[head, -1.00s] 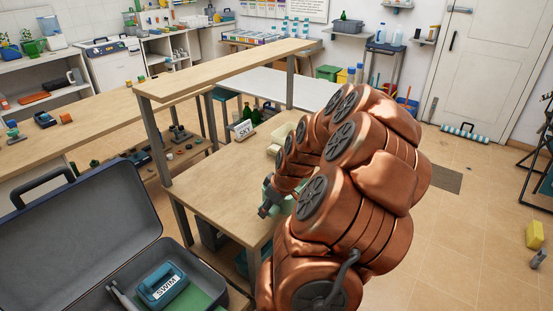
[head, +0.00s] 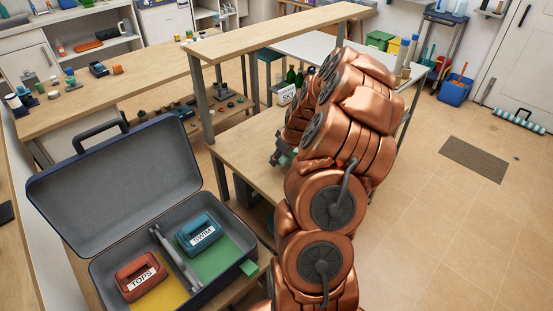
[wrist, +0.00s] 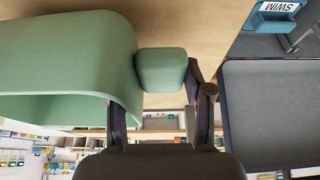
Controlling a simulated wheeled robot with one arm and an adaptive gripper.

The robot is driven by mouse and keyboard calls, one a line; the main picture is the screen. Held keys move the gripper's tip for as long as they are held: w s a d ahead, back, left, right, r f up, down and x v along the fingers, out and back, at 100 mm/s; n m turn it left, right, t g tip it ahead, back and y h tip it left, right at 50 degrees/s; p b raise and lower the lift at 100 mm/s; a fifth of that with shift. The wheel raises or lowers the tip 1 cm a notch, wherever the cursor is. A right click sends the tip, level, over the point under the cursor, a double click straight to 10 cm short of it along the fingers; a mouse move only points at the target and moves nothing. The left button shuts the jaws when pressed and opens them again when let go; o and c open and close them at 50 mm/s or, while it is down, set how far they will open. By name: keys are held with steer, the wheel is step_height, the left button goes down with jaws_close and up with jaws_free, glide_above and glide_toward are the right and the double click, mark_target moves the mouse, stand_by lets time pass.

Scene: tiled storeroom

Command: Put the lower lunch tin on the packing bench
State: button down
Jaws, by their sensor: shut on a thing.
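My gripper (wrist: 160,100) is shut on a pale green thing (wrist: 70,45), with a rounded green lug between the fingers and the larger curved, hollow body to the left in the wrist view. It looks like a lunch tin, but I cannot tell which one. I cannot tell whether this is the packing bench. No other lunch tin is clearly seen; my arm hides much of the bench top.
An open grey case (head: 215,283) stands in front at left, holding a blue SWIM piece (head: 199,234) and a red TOPS piece (head: 141,276). The raised shelf (head: 275,32) overhangs the bench. Bottles (head: 295,76) and a SKY box (head: 287,93) stand behind.

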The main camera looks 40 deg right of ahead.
mark_target(277, 170)
steer(key=shift+w+f, duration=0.1)
steer(key=shift+w, duration=0.9)
steer(key=shift+f+p, duration=0.9)
steer(key=shift+f, duration=0.8)
steer(key=shift+c, duration=2.4)
jaws_free()
steer(key=shift+f, duration=0.1)
steer(key=b+v, duration=0.2)
steer(key=v, duration=0.8)
steer(key=shift+s+b, duration=0.1)
steer(key=shift+b, duration=0.25)
steer(key=shift+v, duration=1.1)
